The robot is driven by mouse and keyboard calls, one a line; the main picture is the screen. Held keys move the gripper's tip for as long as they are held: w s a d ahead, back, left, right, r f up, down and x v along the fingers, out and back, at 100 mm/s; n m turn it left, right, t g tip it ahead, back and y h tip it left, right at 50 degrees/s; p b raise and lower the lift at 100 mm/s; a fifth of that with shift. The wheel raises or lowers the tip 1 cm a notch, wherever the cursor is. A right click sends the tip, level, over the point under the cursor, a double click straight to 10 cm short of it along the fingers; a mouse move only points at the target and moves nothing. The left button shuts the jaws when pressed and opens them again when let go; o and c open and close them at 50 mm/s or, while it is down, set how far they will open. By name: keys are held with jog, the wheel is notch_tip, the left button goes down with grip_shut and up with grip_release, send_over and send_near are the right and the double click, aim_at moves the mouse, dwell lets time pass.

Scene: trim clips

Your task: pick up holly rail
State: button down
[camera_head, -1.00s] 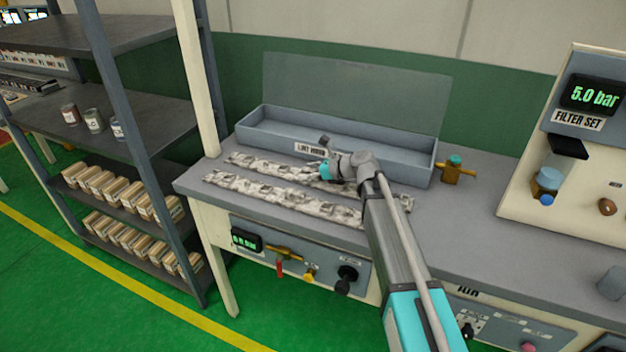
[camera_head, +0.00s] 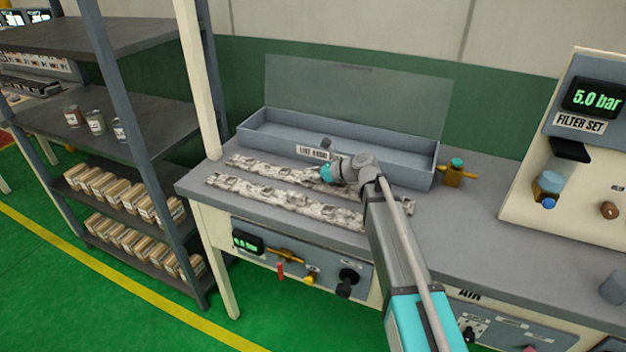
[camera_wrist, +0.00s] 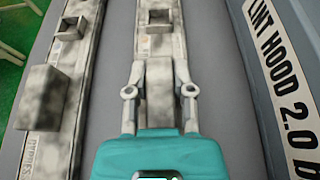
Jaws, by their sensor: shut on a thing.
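Two long grey-white mottled rails lie side by side on the bench. The rear rail (camera_head: 270,167), nearest the hood, shows in the wrist view (camera_wrist: 160,50) with a square socket and a small label too faint to read; I take it as the holly rail. The front rail (camera_head: 270,192) also shows in the wrist view (camera_wrist: 62,80); its label seems to read "CYPRESS". My gripper (camera_wrist: 160,92) is shut on a raised block of the rear rail, one finger on each side. The rail appears to rest on the bench; my arm hides part of it in the head view.
An open grey tray labelled "LINT HOOD" (camera_head: 428,165) with a clear raised lid stands just behind the rails. A brass valve (camera_head: 453,175) is to its right. A filter panel (camera_head: 515,195) stands farther right. Shelves (camera_head: 150,125) are at the left.

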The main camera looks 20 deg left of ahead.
aim_at(309, 172)
jog(key=shift+r, duration=0.15)
notch_tip(309, 172, up, 3)
jog(key=p, duration=0.3)
jog(key=s+d+r+p, duration=0.7)
jog(key=s+r+p, duration=0.2)
jog(key=s, duration=0.3)
jog(key=shift+d+r+p, duration=0.15)
jog(key=shift+r+p, duration=0.2)
jog(key=shift+p, duration=0.2)
jog(key=shift+w, duration=0.1)
